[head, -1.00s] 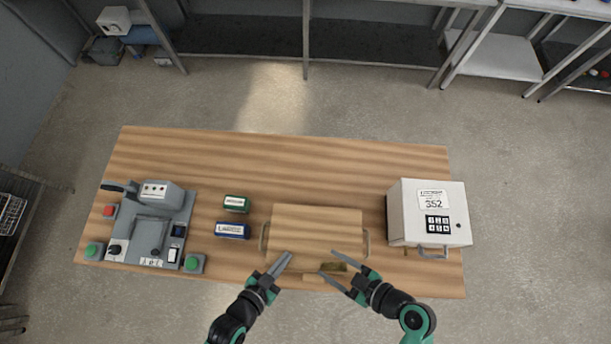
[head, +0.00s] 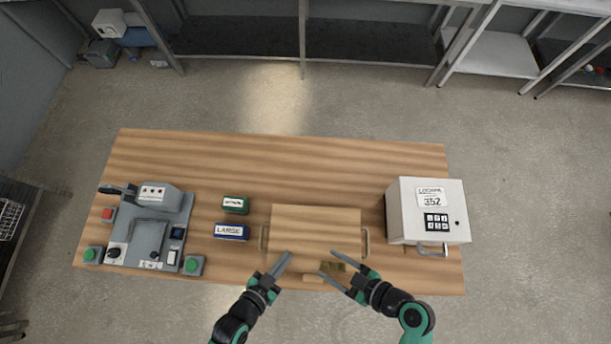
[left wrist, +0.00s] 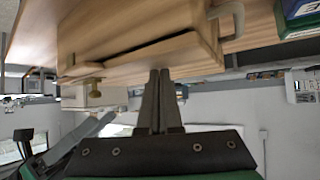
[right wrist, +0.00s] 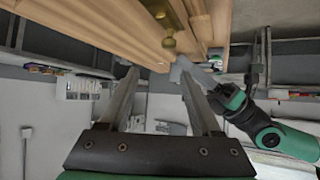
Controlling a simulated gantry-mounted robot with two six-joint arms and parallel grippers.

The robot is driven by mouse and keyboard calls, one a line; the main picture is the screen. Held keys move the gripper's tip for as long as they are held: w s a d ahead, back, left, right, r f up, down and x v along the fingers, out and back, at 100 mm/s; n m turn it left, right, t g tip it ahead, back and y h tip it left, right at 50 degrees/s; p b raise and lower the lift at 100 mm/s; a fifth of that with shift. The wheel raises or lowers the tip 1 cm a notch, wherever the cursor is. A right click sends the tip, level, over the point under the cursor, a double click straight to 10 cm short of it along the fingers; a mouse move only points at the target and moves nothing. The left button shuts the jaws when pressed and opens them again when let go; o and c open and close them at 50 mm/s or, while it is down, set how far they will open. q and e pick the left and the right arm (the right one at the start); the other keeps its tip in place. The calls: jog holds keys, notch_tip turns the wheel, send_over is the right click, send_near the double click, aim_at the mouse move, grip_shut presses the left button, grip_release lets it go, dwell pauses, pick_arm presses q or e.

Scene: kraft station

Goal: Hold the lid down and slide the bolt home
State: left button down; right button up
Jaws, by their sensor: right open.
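The wooden box has a flat lid (head: 315,225) and a handle on each side, near the table's front edge. In the left wrist view a dark gap (left wrist: 150,46) runs along the lid's edge. The brass bolt (head: 334,267) is at the box's front; its knob (right wrist: 168,42) shows in the right wrist view. My left gripper (head: 288,254) is shut and empty, its tips at the lid's front left edge; I cannot tell if they touch. My right gripper (head: 327,264) is open, its fingertips either side of the bolt area, not closed on it.
A blue box (head: 231,231) and a green box (head: 235,204) lie left of the wooden box. A grey machine (head: 150,230) with buttons stands at the left, a white keypad box (head: 405,220) at the right. The back of the table (head: 280,165) is clear.

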aim_at(328, 268)
pick_arm(q)
jog(key=shift+f, duration=0.1)
pick_arm(e)
jog(key=shift+s+f, duration=0.25)
jog(key=shift+f, duration=0.8)
jog(key=shift+s+f, duration=0.25)
jog(key=shift+f, duration=0.75)
grip_shut()
jog(key=shift+d, duration=1.4)
grip_release()
